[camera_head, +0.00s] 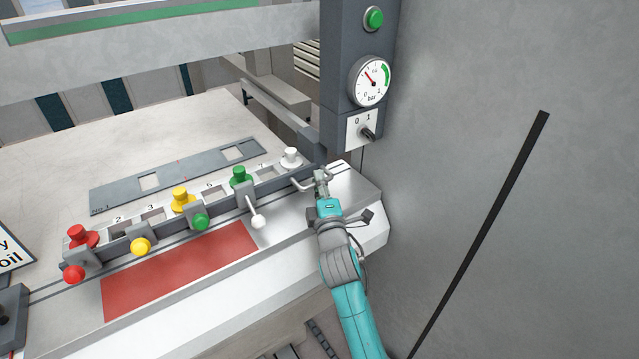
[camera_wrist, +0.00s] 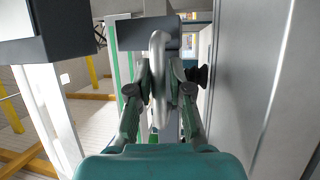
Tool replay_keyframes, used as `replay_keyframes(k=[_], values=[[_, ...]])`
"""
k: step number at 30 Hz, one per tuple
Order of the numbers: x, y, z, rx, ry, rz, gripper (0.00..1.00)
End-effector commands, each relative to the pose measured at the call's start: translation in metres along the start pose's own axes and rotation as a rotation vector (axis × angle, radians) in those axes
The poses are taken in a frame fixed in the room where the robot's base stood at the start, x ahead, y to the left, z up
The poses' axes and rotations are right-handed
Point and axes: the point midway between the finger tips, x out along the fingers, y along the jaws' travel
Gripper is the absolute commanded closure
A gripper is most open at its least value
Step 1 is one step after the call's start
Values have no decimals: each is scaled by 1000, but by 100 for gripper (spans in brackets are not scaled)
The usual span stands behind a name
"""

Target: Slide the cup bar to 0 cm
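The cup bar (camera_head: 160,225) is a long dark grey rail along the front of the table, with numbered slots. It carries red (camera_head: 80,236), yellow (camera_head: 183,198), green (camera_head: 240,175) and white (camera_head: 291,157) cups. My gripper (camera_head: 318,180) is at the bar's right end, at a light grey bent handle (camera_head: 302,187). In the wrist view the handle (camera_wrist: 160,75) runs between my two fingers (camera_wrist: 160,85), which lie close against both sides of it. The fingers appear shut on it. I cannot read a centimetre scale or the bar's position.
A grey plate (camera_head: 115,192) with square holes lies behind the bar. A red mat (camera_head: 180,270) and white-knobbed lever (camera_head: 257,218) are in front. A dark post with pressure gauge (camera_head: 370,80), 0/1 switch (camera_head: 367,132) and green button (camera_head: 374,18) rises close above my gripper. A grey wall (camera_head: 470,120) stands right.

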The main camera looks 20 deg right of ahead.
Motion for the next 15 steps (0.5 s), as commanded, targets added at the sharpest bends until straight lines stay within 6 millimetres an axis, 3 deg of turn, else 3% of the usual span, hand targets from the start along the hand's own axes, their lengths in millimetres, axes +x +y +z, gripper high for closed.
replay_keyframes(k=[11, 15], values=[[-1, 1, 0, 0, 0, 1, 61], [-11, 1, 0, -1, 1, 2, 61]])
